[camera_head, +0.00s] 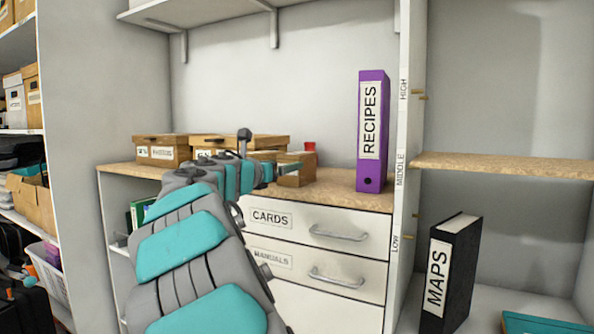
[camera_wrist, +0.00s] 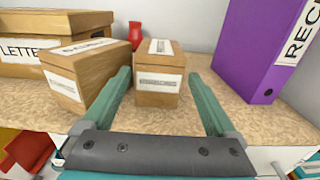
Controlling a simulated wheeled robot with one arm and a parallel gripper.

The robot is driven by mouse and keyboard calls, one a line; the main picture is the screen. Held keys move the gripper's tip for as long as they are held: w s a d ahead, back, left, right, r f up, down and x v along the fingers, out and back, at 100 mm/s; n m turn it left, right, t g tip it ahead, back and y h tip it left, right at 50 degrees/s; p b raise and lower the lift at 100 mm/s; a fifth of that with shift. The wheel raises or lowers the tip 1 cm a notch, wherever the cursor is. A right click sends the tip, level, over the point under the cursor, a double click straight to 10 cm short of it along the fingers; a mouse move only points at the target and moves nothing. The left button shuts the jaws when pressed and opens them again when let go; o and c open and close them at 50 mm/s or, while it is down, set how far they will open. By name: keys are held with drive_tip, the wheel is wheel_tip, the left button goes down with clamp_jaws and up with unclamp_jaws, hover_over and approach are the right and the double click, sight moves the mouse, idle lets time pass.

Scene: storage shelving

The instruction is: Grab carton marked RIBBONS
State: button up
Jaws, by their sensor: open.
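In the wrist view my gripper (camera_wrist: 158,80) is open, with its two green fingers on either side of a small brown carton (camera_wrist: 157,96). The carton stands upright on the speckled counter, and its white front label is too blurred to read. A second small carton (camera_wrist: 88,82) is turned at an angle just left of the left finger; its label is also unreadable. I cannot tell which carton is marked RIBBONS. In the head view my arm reaches over the counter toward a small carton (camera_head: 296,168), and the gripper is largely hidden.
A wider box marked LETTE… (camera_wrist: 32,50) stands behind at the left. A purple RECIPES binder (camera_head: 371,130) stands to the right, with bare counter before it. A red object (camera_head: 309,146) is behind the cartons. Another labelled box (camera_head: 160,151) sits at the counter's left end. Drawers (camera_head: 350,217) lie below.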

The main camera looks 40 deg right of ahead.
drive_tip(key=shift+f+x, duration=0.15)
drive_tip(key=shift+x, duration=1.35)
drive_tip(key=shift+f+x, duration=0.15)
drive_tip(key=shift+x, duration=1.4)
drive_tip(key=shift+r, duration=0.1)
drive_tip(key=c, duration=1.1)
